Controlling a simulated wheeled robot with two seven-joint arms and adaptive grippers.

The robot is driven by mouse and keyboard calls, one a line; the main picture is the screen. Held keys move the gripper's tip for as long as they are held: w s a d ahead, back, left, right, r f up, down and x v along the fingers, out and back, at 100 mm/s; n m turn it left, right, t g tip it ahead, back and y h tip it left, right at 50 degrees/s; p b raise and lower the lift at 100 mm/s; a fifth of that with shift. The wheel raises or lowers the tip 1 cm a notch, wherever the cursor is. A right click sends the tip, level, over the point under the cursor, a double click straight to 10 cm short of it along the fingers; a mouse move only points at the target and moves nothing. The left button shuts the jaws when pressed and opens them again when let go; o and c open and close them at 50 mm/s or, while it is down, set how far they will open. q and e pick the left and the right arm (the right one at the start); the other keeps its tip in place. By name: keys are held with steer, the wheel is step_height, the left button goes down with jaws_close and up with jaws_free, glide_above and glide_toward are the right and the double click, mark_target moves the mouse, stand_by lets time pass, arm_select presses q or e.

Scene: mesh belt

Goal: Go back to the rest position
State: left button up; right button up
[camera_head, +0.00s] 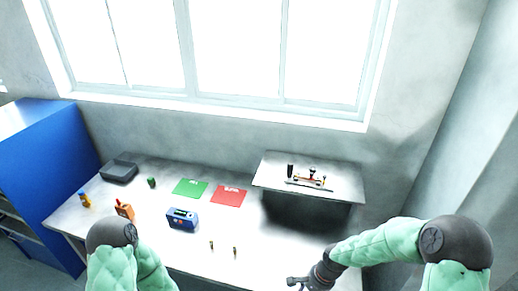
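My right arm comes in from the lower right, and my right gripper (300,283) is low over the front right of the table, at the bottom edge of the head view. It is small and dark, and I cannot tell whether its fingers are apart. My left arm shows only as a green-sleeved bend with a dark joint at the lower left.
The white table (200,254) bears a green mat (190,188), a red mat (229,196), a blue device (183,219), an orange tool (124,210), a black case (119,171) and two small brass-coloured pieces (235,251). A raised shelf (340,196) stands right. A blue cabinet (50,150) stands left.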

steer(key=s+a+f+n+b, duration=0.2)
steer(key=s+f+b, duration=0.2)
steer(key=f, duration=0.5)
steer(key=s+a+f+n+y+b, duration=0.1)
steer(key=s+f+b, duration=0.4)
steer(key=f, duration=0.5)
steer(key=s+a+f+n+b, duration=0.3)
steer(key=s+f+n+b, duration=0.1)
steer(key=f, duration=0.6)
steer(key=shift+s+n+b, duration=0.3)
steer(key=shift+s+b, duration=0.15)
steer(key=shift+b, duration=0.45)
